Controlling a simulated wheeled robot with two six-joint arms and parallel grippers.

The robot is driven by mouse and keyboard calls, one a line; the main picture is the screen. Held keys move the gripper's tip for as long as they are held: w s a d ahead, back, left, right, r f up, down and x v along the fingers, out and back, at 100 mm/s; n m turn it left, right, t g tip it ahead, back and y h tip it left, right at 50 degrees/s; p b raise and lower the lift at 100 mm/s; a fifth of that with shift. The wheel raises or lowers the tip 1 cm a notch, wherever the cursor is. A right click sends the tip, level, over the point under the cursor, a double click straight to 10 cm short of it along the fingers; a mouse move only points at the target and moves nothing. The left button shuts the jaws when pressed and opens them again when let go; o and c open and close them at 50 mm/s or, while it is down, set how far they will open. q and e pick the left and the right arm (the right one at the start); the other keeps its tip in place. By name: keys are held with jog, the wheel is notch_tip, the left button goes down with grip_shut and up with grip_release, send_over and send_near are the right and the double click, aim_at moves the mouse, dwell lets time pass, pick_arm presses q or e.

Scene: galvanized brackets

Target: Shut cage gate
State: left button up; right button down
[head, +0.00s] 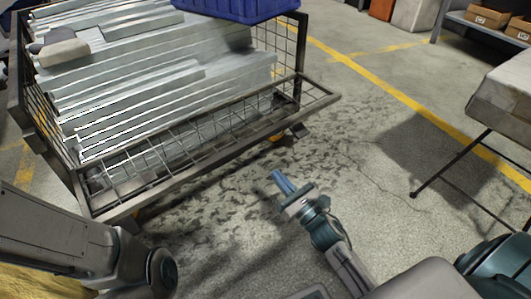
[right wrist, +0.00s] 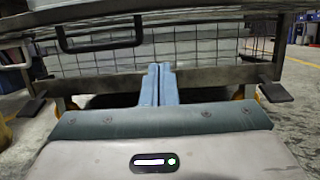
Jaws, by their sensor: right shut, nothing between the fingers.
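The wire-mesh cage (head: 290,45) stands at the upper left of the head view, loaded with galvanized brackets (head: 160,75). Its front gate (head: 230,148), a dark-framed mesh panel, is open and leans outward from the cage's front. In the right wrist view the gate (right wrist: 200,18) spans the top, with a dark handle loop hanging at the left. My right gripper (head: 280,182) has its blue fingers shut and empty, low in front of the gate and apart from it. The fingers also show in the right wrist view (right wrist: 160,84), pointing at the cage's lower front. My left gripper is out of view.
A blue crate (head: 235,8) sits at the cage's back right. A table (head: 505,95) with thin dark legs stands at the right. Boxes (head: 488,16) lie on a shelf at the upper right. The concrete floor between cage and table is clear, crossed by a yellow line.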

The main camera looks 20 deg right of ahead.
jog(key=w+a+r+p, duration=0.1)
jog(key=w+r+p, duration=0.2)
jog(key=w+r, duration=0.2)
jog(key=shift+w+a+r, duration=0.2)
jog(key=shift+w+r, duration=0.05)
jog(key=shift+r, duration=0.15)
dwell(0.3)
jog(key=shift+r+p, duration=0.4)
jog(key=shift+p, duration=0.85)
jog(key=shift+r+g+p, duration=0.3)
jog(key=shift+r+p, duration=0.1)
jog(key=shift+p, duration=0.55)
